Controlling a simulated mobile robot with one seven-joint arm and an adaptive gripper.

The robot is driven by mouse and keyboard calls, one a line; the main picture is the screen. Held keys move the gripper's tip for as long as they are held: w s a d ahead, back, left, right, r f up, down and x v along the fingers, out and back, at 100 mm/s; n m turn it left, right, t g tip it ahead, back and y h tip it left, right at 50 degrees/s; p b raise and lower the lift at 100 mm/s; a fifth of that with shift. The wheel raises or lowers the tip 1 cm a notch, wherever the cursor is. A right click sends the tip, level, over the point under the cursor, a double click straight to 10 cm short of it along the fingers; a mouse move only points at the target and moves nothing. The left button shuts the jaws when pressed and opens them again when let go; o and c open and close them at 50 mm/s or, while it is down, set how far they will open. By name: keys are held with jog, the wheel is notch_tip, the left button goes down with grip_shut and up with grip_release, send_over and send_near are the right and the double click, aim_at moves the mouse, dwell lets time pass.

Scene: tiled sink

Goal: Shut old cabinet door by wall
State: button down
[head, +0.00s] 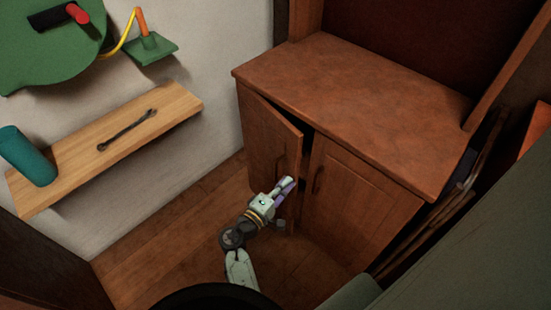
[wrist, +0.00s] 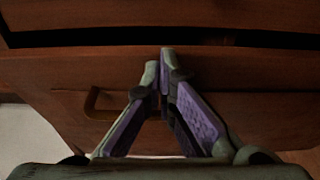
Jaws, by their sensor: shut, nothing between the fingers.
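The old wooden cabinet (head: 345,100) stands by the wall with two front doors. Its left door (head: 268,135), nearer the wall, is ajar, with a dark gap along its top and its free edge. The right door (head: 355,200) looks closed. My gripper (head: 288,183) is shut and empty, in front of the left door near its free edge; it hides part of that door. In the wrist view my gripper (wrist: 163,58) has its fingertips together over the door (wrist: 60,75), beside a handle (wrist: 95,103). I cannot tell whether they touch the door.
A wooden shelf (head: 70,165) on the left wall holds a wrench (head: 127,130) and a teal cylinder (head: 27,157). Open floor (head: 165,235) lies between wall and cabinet. Long dark items lean at the cabinet's right side (head: 440,225).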

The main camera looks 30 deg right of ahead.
aim_at(294, 159)
jog(key=shift+d, duration=0.8)
notch_tip(294, 159, up, 10)
jog(key=shift+s, duration=0.1)
dwell(0.3)
